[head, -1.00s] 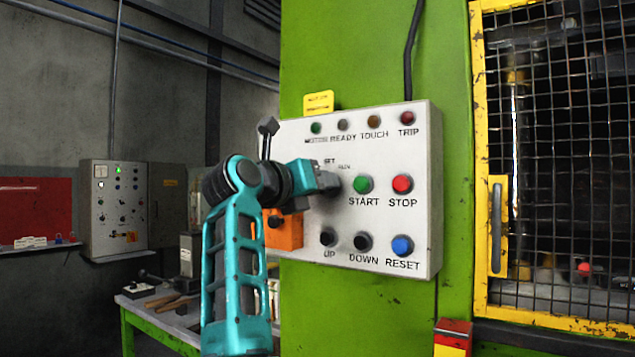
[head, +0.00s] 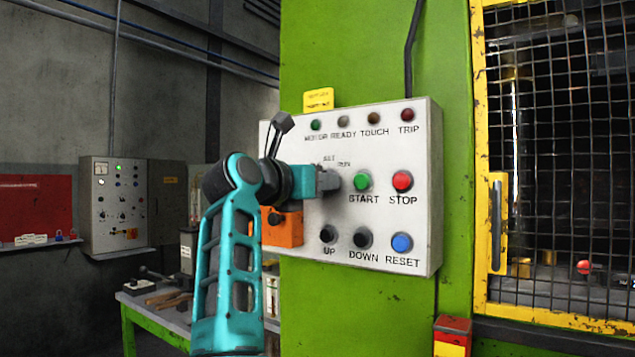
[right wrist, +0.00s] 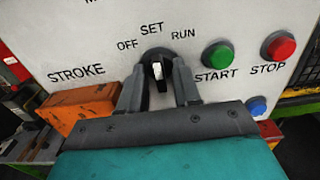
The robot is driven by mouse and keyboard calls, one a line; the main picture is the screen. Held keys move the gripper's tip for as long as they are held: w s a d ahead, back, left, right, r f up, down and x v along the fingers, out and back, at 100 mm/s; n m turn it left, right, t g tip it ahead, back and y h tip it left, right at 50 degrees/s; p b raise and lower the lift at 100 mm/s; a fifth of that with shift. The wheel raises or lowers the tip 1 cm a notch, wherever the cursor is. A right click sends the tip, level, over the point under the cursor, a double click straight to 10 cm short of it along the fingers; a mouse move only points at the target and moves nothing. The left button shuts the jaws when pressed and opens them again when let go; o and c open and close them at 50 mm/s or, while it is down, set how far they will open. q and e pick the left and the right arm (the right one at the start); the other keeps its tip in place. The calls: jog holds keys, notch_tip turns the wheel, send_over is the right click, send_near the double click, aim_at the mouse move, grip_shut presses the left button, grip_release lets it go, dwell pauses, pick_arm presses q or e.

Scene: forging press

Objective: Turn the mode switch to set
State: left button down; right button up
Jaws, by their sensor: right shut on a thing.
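The mode switch (right wrist: 158,72) is a black knob with a white mark on the pale control panel (head: 300,240). OFF, SET and RUN are printed around its upper side. In the right wrist view its white mark points up, roughly towards SET. My right gripper (right wrist: 158,88) has its two grey fingers on either side of the knob and is shut on it. In the head view the right gripper (head: 330,182) reaches the panel from the left and hides the knob. My left gripper is in neither view.
The green START button (head: 362,181) and red STOP button (head: 402,181) are right of the fingers. Black UP (head: 328,234) and DOWN (head: 362,239) buttons and a blue RESET button (head: 402,243) sit below. An orange block (head: 283,230) is close under the wrist.

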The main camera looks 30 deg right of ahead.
jog(key=o, duration=0.7)
jog(key=shift+c, duration=0.2)
jog(key=b+v, duration=0.1)
jog(key=v, duration=1.2)
jog(key=shift+b, duration=0.4)
jog(key=shift+f, duration=0.1)
